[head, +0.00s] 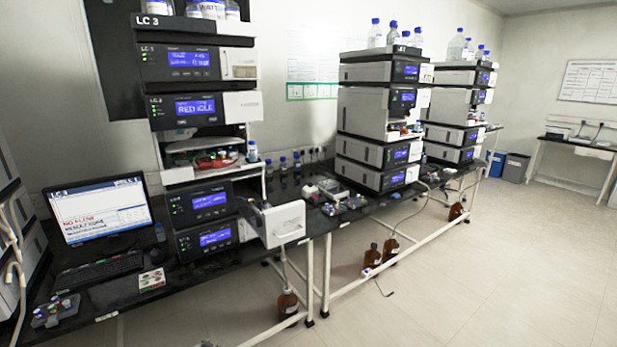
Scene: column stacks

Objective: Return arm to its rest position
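Neither of my grippers shows in the head view, and no clear part of either arm is in the picture. The near instrument stack, labelled LC 3 (160,21), stands on the dark bench (255,255). Its modules have lit blue screens, and one screen (195,107) seems to read "RED IDLE". A drawer-like white-fronted part (283,223) juts out to the right at the lower part of this stack. An open bay (190,150) in the middle holds small coloured items.
A monitor (100,210) and keyboard (98,270) stand left of the near stack. Two more stacks (360,110) (455,105) stand farther back. Brown bottles (287,303) stand under the benches. The floor (480,270) at the right is clear. Bins (514,167) stand at the back.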

